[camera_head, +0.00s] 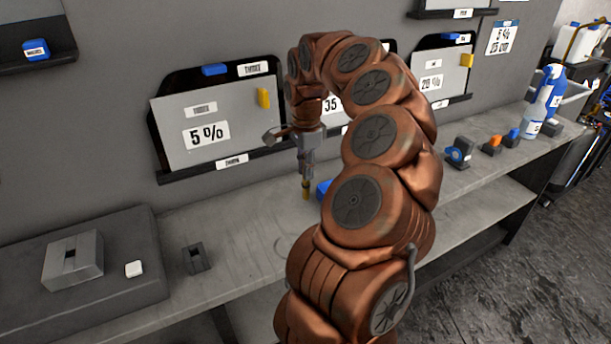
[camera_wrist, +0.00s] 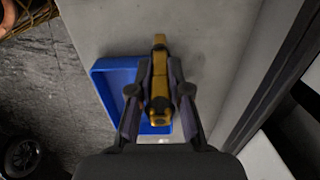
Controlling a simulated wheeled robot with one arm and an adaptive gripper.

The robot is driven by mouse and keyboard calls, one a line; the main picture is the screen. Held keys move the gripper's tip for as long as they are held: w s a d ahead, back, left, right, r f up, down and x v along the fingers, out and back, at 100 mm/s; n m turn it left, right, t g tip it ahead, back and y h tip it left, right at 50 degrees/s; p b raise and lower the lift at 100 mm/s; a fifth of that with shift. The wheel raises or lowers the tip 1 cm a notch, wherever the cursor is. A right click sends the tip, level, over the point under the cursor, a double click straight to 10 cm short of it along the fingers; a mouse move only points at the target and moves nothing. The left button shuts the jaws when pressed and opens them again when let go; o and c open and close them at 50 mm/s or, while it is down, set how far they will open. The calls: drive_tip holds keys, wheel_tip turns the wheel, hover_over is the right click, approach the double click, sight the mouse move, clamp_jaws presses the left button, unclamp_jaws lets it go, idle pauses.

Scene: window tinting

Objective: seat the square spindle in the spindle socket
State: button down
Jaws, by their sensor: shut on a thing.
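My gripper (camera_head: 307,172) points down above the bench, left of my arm's bend. It is shut on a yellow-brass piece, taken to be the square spindle (camera_head: 306,191), whose lower end sticks out below the fingers. In the wrist view the spindle (camera_wrist: 160,52) lies between the two fingers, with a blue tray (camera_wrist: 102,78) beyond it. A grey block with a dark square opening (camera_head: 88,262) sits on the raised slab at the left. A smaller dark block with an opening (camera_head: 204,262) stands on the bench right of it. I cannot tell which is the spindle socket.
A white cube (camera_head: 134,269) lies on the grey slab (camera_head: 120,225). Wall panels, one marked 5% (camera_head: 185,130), hang behind the bench. Blue and orange small parts (camera_head: 494,143) and spray bottles (camera_head: 540,110) stand at the right. The bench between dark block and gripper is mostly clear.

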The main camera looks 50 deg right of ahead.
drive_tip(key=shift+r, duration=0.4)
drive_tip(key=shift+s, duration=0.2)
drive_tip(key=s+a+b, duration=0.2)
drive_tip(key=s+a, duration=0.1)
drive_tip(key=s, duration=0.4)
drive_tip(key=s+a+r+b, duration=0.1)
drive_tip(key=s+a+b, duration=0.1)
drive_tip(key=s, duration=0.5)
drive_tip(key=shift+s+a+r+b, duration=0.25)
drive_tip(key=shift+a+b, duration=0.05)
drive_tip(key=shift+a, duration=0.1)
